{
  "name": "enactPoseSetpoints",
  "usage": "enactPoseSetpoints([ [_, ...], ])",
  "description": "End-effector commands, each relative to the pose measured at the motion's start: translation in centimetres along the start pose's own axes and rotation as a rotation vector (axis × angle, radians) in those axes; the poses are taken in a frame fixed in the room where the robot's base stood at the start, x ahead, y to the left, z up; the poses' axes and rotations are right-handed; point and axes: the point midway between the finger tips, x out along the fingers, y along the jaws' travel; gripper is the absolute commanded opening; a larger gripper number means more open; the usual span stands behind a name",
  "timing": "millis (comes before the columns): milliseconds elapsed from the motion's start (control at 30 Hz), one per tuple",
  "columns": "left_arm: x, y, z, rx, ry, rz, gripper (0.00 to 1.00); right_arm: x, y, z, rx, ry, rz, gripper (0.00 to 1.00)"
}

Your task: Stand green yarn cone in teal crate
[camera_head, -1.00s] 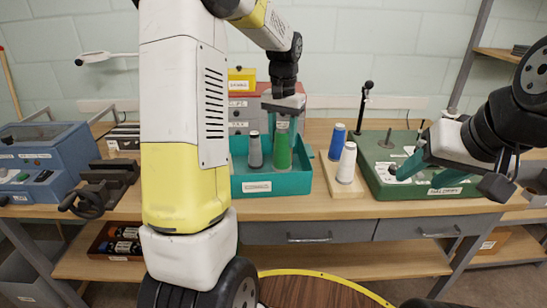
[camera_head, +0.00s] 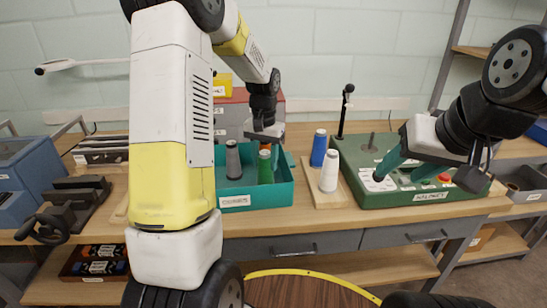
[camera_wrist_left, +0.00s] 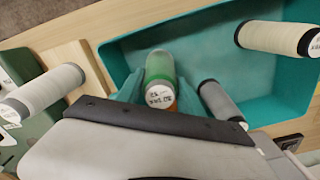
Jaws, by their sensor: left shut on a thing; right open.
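The green yarn cone (camera_head: 265,168) stands roughly upright inside the teal crate (camera_head: 255,199), at its right part. My left gripper (camera_head: 265,146) is over its top and shut on it. In the left wrist view the green cone (camera_wrist_left: 160,68) shows between the teal fingers, inside the crate walls (camera_wrist_left: 118,52). Whether its base touches the crate floor cannot be seen. A grey cone (camera_head: 233,160) stands beside it in the crate. The wrist view also shows a cream cone (camera_wrist_left: 275,38) at the crate's far corner. My right gripper (camera_head: 408,180) is open and empty over the green machine.
A wooden board right of the crate holds a blue cone (camera_head: 319,148) and a white cone (camera_head: 329,171). The green machine (camera_head: 410,193) with a black lever stands further right. Grey drawers (camera_head: 232,118) stand behind the crate. A vise (camera_head: 75,205) is at the left.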

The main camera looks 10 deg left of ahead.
Motion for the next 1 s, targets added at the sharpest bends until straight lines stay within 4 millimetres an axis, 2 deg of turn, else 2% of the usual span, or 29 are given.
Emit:
enactPoseSetpoints([
  [100, 1.6, 0.0, 0.0, 0.0, -0.002, 0.0, 0.15, 0.0, 0.0, 0.0, 0.0, 0.0, 0.0, 0.52],
  [467, 2.0, 0.0, 0.0, 0.0, -0.001, 0.0, 0.15, 0.0, 0.0, 0.0, 0.0, 0.0, 0.0, 0.52],
  [500, 2.0, 0.0, 0.0, 0.0, 0.0, 0.0, 0.52, 0.0, 0.0, 0.0, 0.0, 0.0, 0.0, 0.52],
  [567, 2.0, 0.0, 0.0, 0.0, 0.0, 0.0, 0.63, 0.0, 0.0, 0.0, 0.0, 0.0, 0.0, 0.52],
  [600, 2.0, 0.0, 0.0, 0.0, 0.0, 0.0, 0.66, 0.0, 0.0, 0.0, 0.0, 0.0, 0.0, 0.52],
  [867, 1.9, 0.0, 0.0, 0.0, 0.0, 0.0, 0.66, 0.0, 0.0, 0.0, 0.0, 0.0, 0.0, 0.52],
  [1000, 1.1, 0.0, -0.1, 0.0, 0.002, 0.0, 0.66, 0.0, 0.0, 0.0, 0.0, 0.0, 0.0, 0.52],
])
